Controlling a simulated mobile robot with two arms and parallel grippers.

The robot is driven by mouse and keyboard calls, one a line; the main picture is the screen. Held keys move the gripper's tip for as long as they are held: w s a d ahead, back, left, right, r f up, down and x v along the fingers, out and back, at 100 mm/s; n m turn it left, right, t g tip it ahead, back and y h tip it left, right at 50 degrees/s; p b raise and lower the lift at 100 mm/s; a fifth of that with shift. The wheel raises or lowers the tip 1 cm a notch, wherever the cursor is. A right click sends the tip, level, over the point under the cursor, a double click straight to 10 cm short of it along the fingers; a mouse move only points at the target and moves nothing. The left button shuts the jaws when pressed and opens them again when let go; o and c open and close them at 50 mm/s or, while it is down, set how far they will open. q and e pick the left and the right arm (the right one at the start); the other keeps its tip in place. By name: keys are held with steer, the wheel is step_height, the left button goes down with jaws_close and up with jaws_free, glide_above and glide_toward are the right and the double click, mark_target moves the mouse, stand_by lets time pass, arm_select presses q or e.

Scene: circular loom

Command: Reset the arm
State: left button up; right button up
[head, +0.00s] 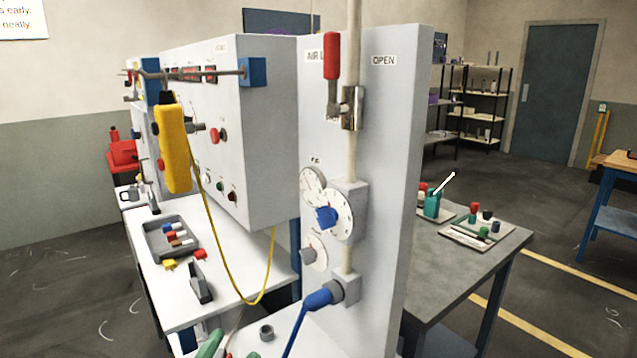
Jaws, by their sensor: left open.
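No arm of mine shows clearly in the head view. My left gripper is open, but too little of it can be made out to place it against any object. I do not see my right gripper. A red lever handle (331,56) stands upright on a metal valve (352,108) on the pale pipe, beside the label "OPEN". The valve is on a tall grey panel (385,180). Nothing is seen touching the lever.
A yellow pendant (173,148) hangs from a rail (205,74) in front of a control cabinet (262,130), its cable looping low. A grey tray (163,250) with small parts lies on the white bench. A dark table (450,285) stands right of the panel.

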arm_select(q)
steer(key=s+a+f+n+g+y, duration=0.4)
steer(key=s+f+n+g+y, duration=0.1)
steer(key=f, duration=0.4)
steer(key=s+a+f+n+g+y, duration=0.4)
steer(key=s+a+f+n+g, duration=0.15)
steer(key=f, duration=0.25)
steer(key=s+d+f+g+h, duration=0.1)
steer(key=s+f+g, duration=0.45)
steer(key=s, duration=0.45)
step_height(320, 180, down, 26)
steer(key=s+g, duration=0.1)
steer(key=g, duration=0.1)
steer(key=s+a+f+g, duration=0.1)
steer(key=s+a+f, duration=0.1)
steer(key=s+f, duration=1.4)
steer(key=shift+s+a+f+g, duration=0.15)
steer(key=shift+s+g, duration=0.1)
steer(key=shift+g, duration=0.05)
steer(key=shift+n, duration=0.25)
